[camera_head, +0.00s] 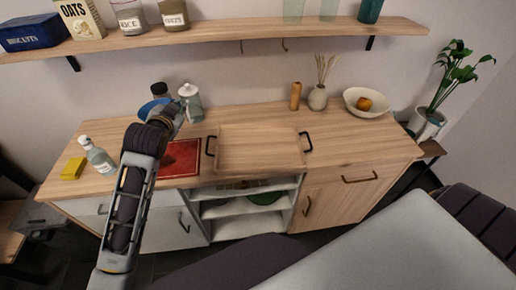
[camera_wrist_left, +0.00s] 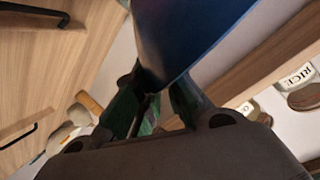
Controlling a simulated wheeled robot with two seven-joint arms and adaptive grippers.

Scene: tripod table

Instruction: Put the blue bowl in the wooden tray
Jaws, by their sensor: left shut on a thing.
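The blue bowl (camera_head: 149,108) shows partly behind my left gripper (camera_head: 172,114) in the head view, at the back left of the counter. In the left wrist view, the bowl (camera_wrist_left: 190,35) is gripped between the fingers of the left gripper (camera_wrist_left: 158,98). The left gripper is shut on it. The wooden tray (camera_head: 260,149) lies on the counter to the right of the gripper, with a black handle at each end. It is empty. My right gripper is not in view.
A glass jar (camera_head: 191,102) stands close to the left gripper. A red board (camera_head: 182,158) lies left of the tray. A bottle (camera_head: 97,157) and yellow sponge (camera_head: 73,168) are at the left. A white bowl with fruit (camera_head: 356,108) stands right. A shelf (camera_head: 220,34) hangs above.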

